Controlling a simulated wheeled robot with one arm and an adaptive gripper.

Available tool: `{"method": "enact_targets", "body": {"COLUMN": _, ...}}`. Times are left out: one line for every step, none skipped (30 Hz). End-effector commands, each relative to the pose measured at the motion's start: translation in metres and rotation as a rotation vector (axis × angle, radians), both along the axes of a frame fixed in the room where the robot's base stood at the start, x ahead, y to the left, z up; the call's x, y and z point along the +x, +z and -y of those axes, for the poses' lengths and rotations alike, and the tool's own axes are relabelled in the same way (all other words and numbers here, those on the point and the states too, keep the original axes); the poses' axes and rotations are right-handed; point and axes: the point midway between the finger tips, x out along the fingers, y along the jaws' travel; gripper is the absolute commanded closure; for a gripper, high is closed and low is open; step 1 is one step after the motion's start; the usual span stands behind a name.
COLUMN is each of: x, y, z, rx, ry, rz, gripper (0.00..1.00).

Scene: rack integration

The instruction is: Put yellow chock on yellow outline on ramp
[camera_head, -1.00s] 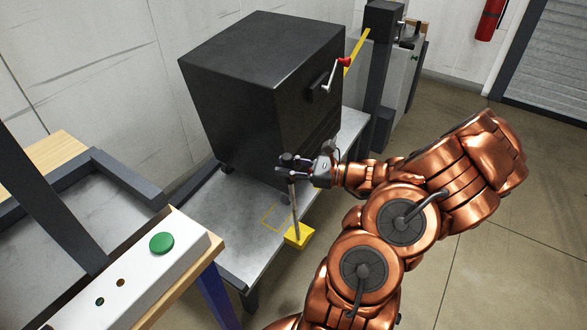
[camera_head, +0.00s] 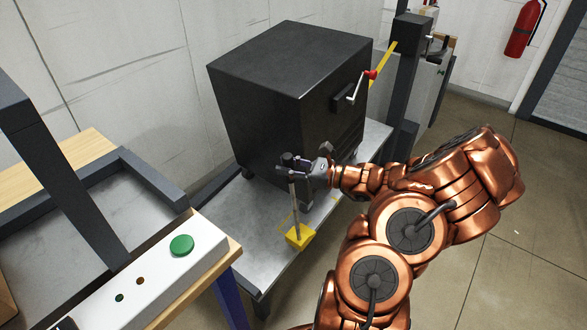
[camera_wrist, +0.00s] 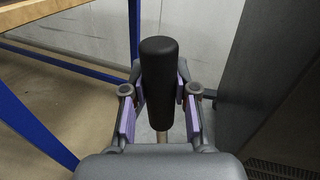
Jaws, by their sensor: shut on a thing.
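The yellow chock (camera_head: 300,237) is a small block at the foot of a thin rod with a black grip. My gripper (camera_head: 293,164) is shut on this black grip (camera_wrist: 159,80), which stands between the two finger pads in the wrist view. The rod hangs nearly upright below my gripper. The wrist view does not show the yellow block.
A large black cabinet (camera_head: 290,95) with a red-knobbed crank (camera_head: 370,74) stands on the platform just behind my gripper. A workbench control panel with a green button (camera_head: 182,245) is at the left. A dark post (camera_head: 408,80) stands at the back right. Floor is open at right.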

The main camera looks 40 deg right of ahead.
Motion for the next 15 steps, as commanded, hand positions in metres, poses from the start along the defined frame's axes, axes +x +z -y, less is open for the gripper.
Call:
{"method": "enact_targets", "body": {"x": 0.004, "y": 0.002, "z": -0.002, "rx": 0.0, "ry": 0.002, "rz": 0.003, "gripper": 1.0}}
{"method": "enact_targets", "body": {"x": 0.006, "y": 0.002, "z": -0.002, "rx": 0.0, "ry": 0.002, "rz": 0.004, "gripper": 1.0}}
{"method": "enact_targets", "body": {"x": 0.009, "y": 0.002, "z": -0.003, "rx": 0.0, "ry": 0.002, "rz": 0.004, "gripper": 1.0}}
{"method": "enact_targets", "body": {"x": 0.011, "y": 0.002, "z": -0.003, "rx": 0.001, "ry": 0.003, "rz": 0.005, "gripper": 1.0}}
{"method": "enact_targets", "body": {"x": 0.013, "y": 0.002, "z": -0.004, "rx": 0.001, "ry": 0.003, "rz": 0.005, "gripper": 1.0}}
{"method": "enact_targets", "body": {"x": 0.015, "y": 0.002, "z": -0.004, "rx": 0.001, "ry": 0.002, "rz": 0.005, "gripper": 1.0}}
{"method": "enact_targets", "body": {"x": 0.017, "y": 0.002, "z": -0.005, "rx": 0.001, "ry": 0.002, "rz": 0.005, "gripper": 1.0}}
{"method": "enact_targets", "body": {"x": 0.019, "y": 0.002, "z": -0.006, "rx": 0.0, "ry": 0.003, "rz": 0.004, "gripper": 1.0}}
{"method": "enact_targets", "body": {"x": 0.022, "y": 0.002, "z": -0.007, "rx": 0.0, "ry": 0.003, "rz": 0.004, "gripper": 1.0}}
{"method": "enact_targets", "body": {"x": 0.024, "y": 0.002, "z": -0.007, "rx": 0.0, "ry": 0.003, "rz": 0.004, "gripper": 1.0}}
{"method": "enact_targets", "body": {"x": 0.026, "y": 0.001, "z": -0.007, "rx": 0.0, "ry": 0.002, "rz": 0.003, "gripper": 1.0}}
{"method": "enact_targets", "body": {"x": 0.029, "y": 0.002, "z": -0.008, "rx": 0.0, "ry": 0.002, "rz": 0.003, "gripper": 1.0}}
{"method": "enact_targets", "body": {"x": 0.031, "y": 0.001, "z": -0.008, "rx": 0.0, "ry": 0.002, "rz": 0.003, "gripper": 1.0}}
{"method": "enact_targets", "body": {"x": 0.033, "y": 0.001, "z": -0.008, "rx": -0.001, "ry": 0.002, "rz": 0.004, "gripper": 1.0}}
{"method": "enact_targets", "body": {"x": 0.036, "y": 0.001, "z": -0.009, "rx": -0.002, "ry": 0.001, "rz": 0.003, "gripper": 1.0}}
